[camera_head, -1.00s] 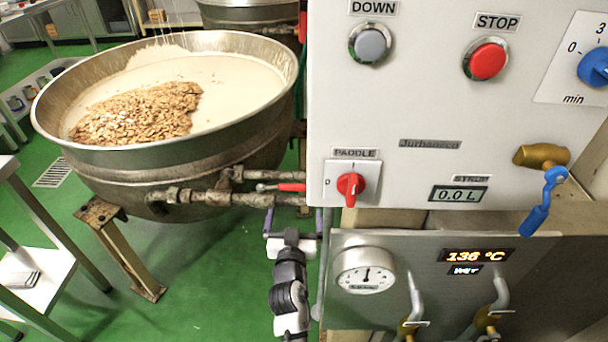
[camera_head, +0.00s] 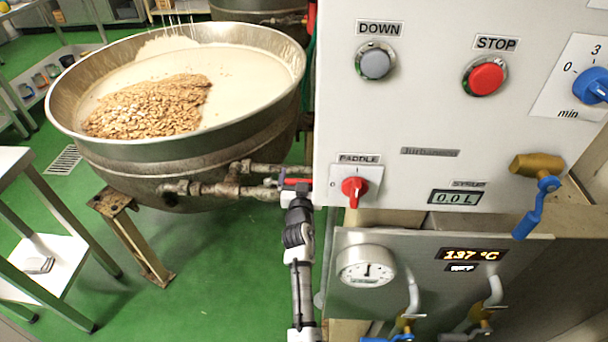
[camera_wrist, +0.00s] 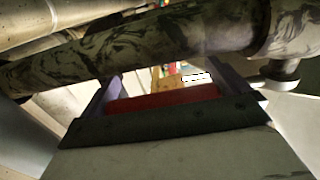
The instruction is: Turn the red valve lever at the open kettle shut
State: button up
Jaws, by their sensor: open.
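The open kettle (camera_head: 110,153) is a wide steel bowl holding pale mass and a heap of nuts. A worn pipe (camera_head: 215,190) runs from it to the right. The red valve lever (camera_head: 298,181) lies along this pipe at its right end, beside the control panel. My gripper (camera_head: 291,188) is at the lever, partly hidden by my own wrist. In the wrist view my gripper (camera_wrist: 168,88) is open, with the red lever (camera_wrist: 160,99) between its two fingers. The pipe (camera_wrist: 140,52) crosses just beyond. Whether a finger touches the lever I cannot tell.
The control panel (camera_head: 430,115) stands close on the right, with a red paddle knob (camera_head: 354,188) near my gripper. A blue-handled syrup valve (camera_head: 535,205) juts out farther right. A lower cabinet (camera_head: 420,280) has a gauge (camera_head: 366,266). Green floor (camera_head: 205,270) is clear below the kettle.

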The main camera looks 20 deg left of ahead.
jog(key=shift+w, duration=0.1)
jog(key=c, duration=1.1)
